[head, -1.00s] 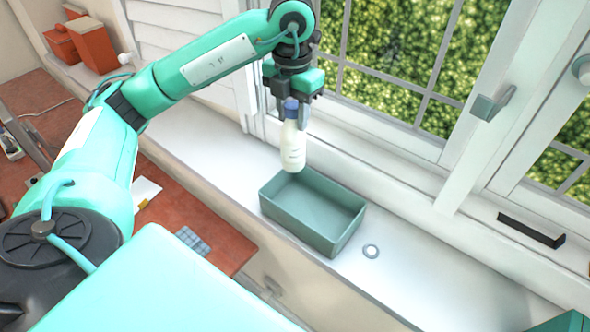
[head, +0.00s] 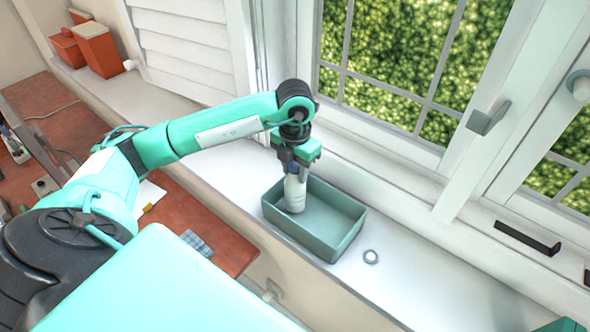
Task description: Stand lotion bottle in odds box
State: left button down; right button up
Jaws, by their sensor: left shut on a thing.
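The lotion bottle (head: 295,194) is white with a blue cap. It is upright inside the left part of the odds box (head: 335,247), a grey-green open box on the white window sill. My left gripper (head: 294,172) is shut on the bottle near its cap, above the box. I cannot tell whether the bottle's base touches the box floor, as the near wall is close to it. The right part of the box is empty. My right gripper is not in view.
The window (head: 400,70) rises behind, with a handle (head: 488,117) sticking out. Red-brown boxes (head: 98,48) stand at the far left. A reddish desk (head: 190,215) is below the sill.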

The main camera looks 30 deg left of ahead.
pick_arm(q)
jog(key=shift+f, duration=0.85)
jog(key=c, duration=0.9)
grip_release()
jog(key=shift+r, duration=0.25)
notch_tip(320, 180, up, 10)
jog(key=b, duration=0.3)
jog(key=shift+f+b, duration=0.15)
jog(key=shift+b, duration=0.15)
jog(key=shift+r, duration=1.05)
